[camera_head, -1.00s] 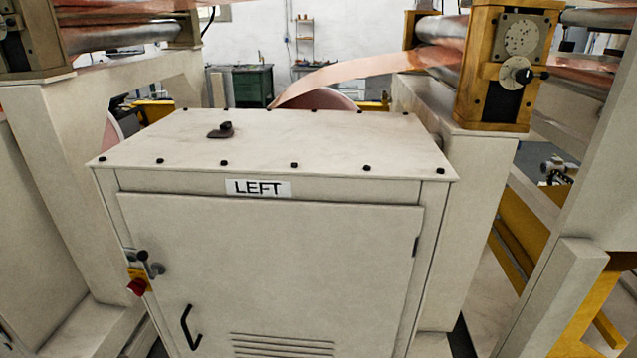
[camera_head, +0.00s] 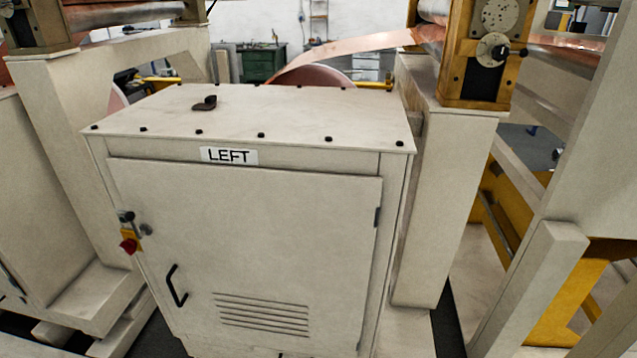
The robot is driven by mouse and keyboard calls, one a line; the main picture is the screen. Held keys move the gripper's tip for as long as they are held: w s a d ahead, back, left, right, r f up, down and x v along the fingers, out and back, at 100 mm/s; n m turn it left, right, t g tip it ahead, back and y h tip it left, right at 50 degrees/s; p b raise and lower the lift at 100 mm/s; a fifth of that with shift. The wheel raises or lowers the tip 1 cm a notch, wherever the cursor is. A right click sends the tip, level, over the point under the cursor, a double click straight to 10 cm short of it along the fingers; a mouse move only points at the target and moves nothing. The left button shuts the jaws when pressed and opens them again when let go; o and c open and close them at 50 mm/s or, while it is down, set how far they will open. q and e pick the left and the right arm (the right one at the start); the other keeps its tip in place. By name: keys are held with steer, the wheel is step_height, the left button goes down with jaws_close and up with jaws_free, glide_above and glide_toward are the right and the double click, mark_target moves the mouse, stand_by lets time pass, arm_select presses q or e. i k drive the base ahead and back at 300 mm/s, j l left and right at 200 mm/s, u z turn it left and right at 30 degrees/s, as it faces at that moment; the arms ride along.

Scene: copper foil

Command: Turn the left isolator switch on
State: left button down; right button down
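A pale cabinet (camera_head: 260,200) with a white LEFT label (camera_head: 229,156) stands in front of me. On the left side of its front is a red rotary switch (camera_head: 129,246) on a yellow plate, seen small. Above it is a dark and grey knob or latch (camera_head: 134,222). The switch's exact position is too small to tell. The cabinet door looks shut, with a black handle (camera_head: 176,286) low on its left side. Neither of my grippers shows in the view.
A small dark object (camera_head: 205,103) lies on the cabinet top. Pale machine frames stand close on the left (camera_head: 60,150) and right (camera_head: 440,190). Copper foil (camera_head: 350,46) runs behind the cabinet. A yellow structure (camera_head: 566,305) is at lower right.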

mark_target(129, 246)
steer(key=k+l+u, duration=0.1)
steer(key=l, duration=0.25)
steer(key=k+l+u, duration=0.1)
steer(key=l, duration=0.25)
steer(key=u, duration=1.25)
steer(key=z, duration=1.25)
steer(key=u, duration=1.25)
steer(key=i+l+u, duration=0.1)
steer(key=i+u, duration=0.3)
steer(key=k, duration=0.1)
